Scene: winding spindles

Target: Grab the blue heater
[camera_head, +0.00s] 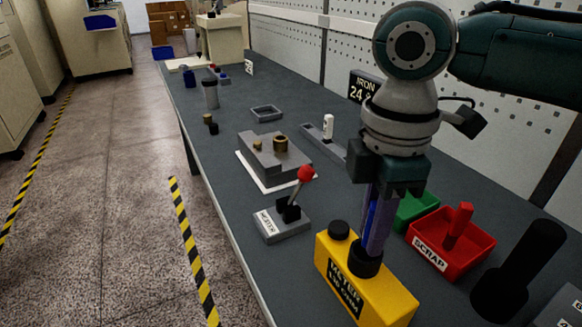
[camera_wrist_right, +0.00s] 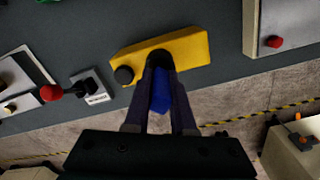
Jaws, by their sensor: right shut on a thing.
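The blue heater (camera_head: 371,213) stands upright over the yellow block (camera_head: 392,303), at the round dark socket in its top. My right gripper (camera_head: 374,240) points straight down over that socket and is shut on the heater, with a finger on either side. In the right wrist view the blue heater (camera_wrist_right: 160,92) shows between the two dark fingers (camera_wrist_right: 160,72), and the yellow block (camera_wrist_right: 188,50) lies beyond them. The fingers hide part of the heater, and its lower end cannot be seen. My left gripper is not in view.
A red SCRAP bin (camera_head: 465,262) and a green bin (camera_head: 414,211) stand just right of the block. A black cylinder (camera_head: 500,295) is at the right. A red-knobbed lever (camera_head: 304,174) on a grey labelled base is left. A grey fixture (camera_head: 262,160) sits behind.

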